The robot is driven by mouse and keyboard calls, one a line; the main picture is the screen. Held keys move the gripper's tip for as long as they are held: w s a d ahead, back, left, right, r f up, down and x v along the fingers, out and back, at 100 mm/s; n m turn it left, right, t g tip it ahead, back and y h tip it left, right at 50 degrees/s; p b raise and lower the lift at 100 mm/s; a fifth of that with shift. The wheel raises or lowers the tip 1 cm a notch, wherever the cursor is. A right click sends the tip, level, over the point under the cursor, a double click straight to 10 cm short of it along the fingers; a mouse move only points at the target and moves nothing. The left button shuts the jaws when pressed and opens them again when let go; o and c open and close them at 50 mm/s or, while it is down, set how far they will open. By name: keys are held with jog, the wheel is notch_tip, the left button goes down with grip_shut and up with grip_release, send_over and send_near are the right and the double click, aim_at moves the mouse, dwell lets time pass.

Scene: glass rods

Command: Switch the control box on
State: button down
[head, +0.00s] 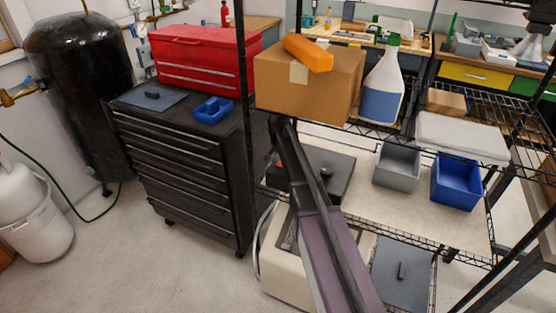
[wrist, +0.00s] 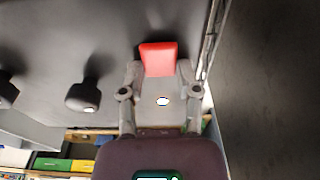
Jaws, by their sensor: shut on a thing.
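A dark grey control box (head: 335,168) sits on the wire shelf unit, partly hidden behind my arm in the head view. In the wrist view its dark panel (wrist: 115,30) fills the upper left, with a red switch piece (wrist: 158,57) on it. My gripper (wrist: 160,72) has its fingers at both sides of the red piece and is shut on it. In the head view my gripper (head: 277,153) is at the box's left part, with a small bit of red showing beside it. The exact position of the switch is hard to tell.
Black knobs (wrist: 84,95) stand on the panel left of my gripper. A cardboard box (head: 300,85) with an orange item (head: 308,53) and a spray bottle (head: 382,85) stand on the shelf above. Grey (head: 397,165) and blue bins (head: 456,182) stand to the right.

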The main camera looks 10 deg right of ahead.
aim_at(279, 173)
jog(key=shift+w+g, duration=0.1)
jog(key=shift+g, duration=0.2)
jog(key=shift+c, duration=1.6)
grip_release()
jog(key=shift+n, duration=0.6)
jog(key=s, duration=0.1)
jog(key=s+a+r+p, duration=0.1)
jog(key=s, duration=0.3)
jog(key=shift+a+r+p, duration=0.3)
jog(key=shift+a, duration=0.1)
jog(key=s+r+n+p, duration=0.3)
jog(key=s+r+p, duration=0.1)
jog(key=s, duration=0.8)
jog(key=s+r+n+p, duration=0.3)
jog(key=s+r+p, duration=0.1)
jog(key=s, duration=0.8)
jog(key=shift+s+d+r+g+y+p, duration=0.2)
jog(key=shift+s+r+g+y+p, duration=0.1)
jog(key=shift+r+y+p, duration=0.1)
